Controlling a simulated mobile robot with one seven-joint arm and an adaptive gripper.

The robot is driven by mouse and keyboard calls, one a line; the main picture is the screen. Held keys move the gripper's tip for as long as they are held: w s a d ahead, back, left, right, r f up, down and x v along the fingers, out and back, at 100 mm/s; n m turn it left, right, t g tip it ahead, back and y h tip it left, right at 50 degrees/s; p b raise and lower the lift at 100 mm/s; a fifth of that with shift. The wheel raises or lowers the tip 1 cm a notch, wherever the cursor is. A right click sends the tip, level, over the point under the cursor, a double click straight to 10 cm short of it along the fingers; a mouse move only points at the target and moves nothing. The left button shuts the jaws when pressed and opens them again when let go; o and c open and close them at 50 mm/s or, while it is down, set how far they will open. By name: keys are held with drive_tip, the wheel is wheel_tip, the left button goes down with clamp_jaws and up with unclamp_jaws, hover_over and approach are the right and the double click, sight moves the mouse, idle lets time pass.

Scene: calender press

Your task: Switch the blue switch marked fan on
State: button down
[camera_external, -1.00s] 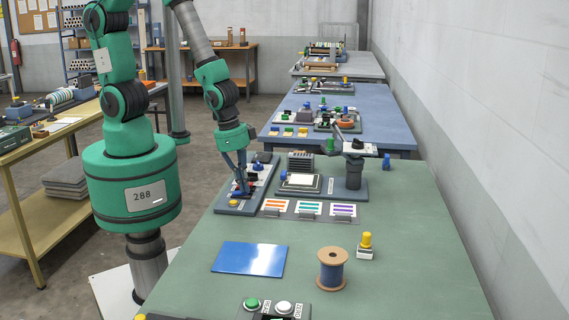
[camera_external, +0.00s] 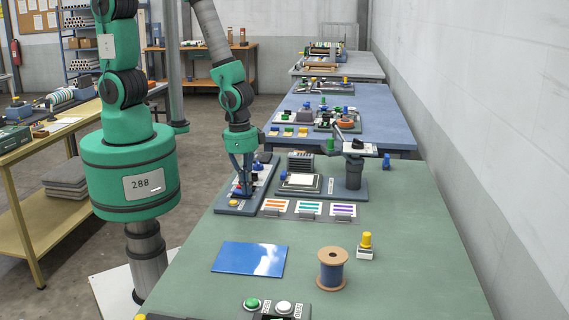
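My gripper (camera_external: 242,190) points down over the blue-grey switch panel (camera_external: 228,206) at the left edge of the green table. Its fingertips are at the panel's surface, among small red, black and blue parts. I cannot tell whether the fingers are open or shut, or whether they touch a switch. The blue switch and its fan marking cannot be made out; the gripper covers that part of the panel.
Right of the panel are a dark plate with three striped cards (camera_external: 308,208) and a post with a lever (camera_external: 354,170).

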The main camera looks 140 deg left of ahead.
sight(235, 191)
drive_tip(key=shift+s+d+r, duration=0.1)
drive_tip(key=shift+s+d, duration=0.55)
drive_tip(key=shift+s, duration=0.05)
drive_tip(key=shift+w+r+p, duration=0.1)
drive_tip(key=shift+r+p, duration=0.1)
drive_tip(key=shift+p, duration=0.1)
drive_tip(key=shift+r+p, duration=0.6)
drive_tip(key=shift+r, duration=0.2)
wheel_tip(235, 191, up, 12)
drive_tip(key=s+d+p, duration=0.1)
drive_tip(key=p, duration=0.1)
drive_tip(key=shift+s+d, duration=0.15)
drive_tip(key=shift+s, duration=0.05)
drive_tip(key=w+d+f+t+y, duration=0.1)
drive_tip(key=w+d+f+t, duration=0.2)
drive_tip(key=d+f, duration=0.3)
drive_tip(key=s+a+r+t+y, duration=0.1)
drive_tip(key=s+t+y, duration=0.3)
drive_tip(key=s, duration=0.5)
drive_tip(key=shift+s+a+r+y+b, duration=0.35)
drive_tip(key=shift+r+y, duration=0.25)
drive_tip(key=shift+y, duration=0.6)
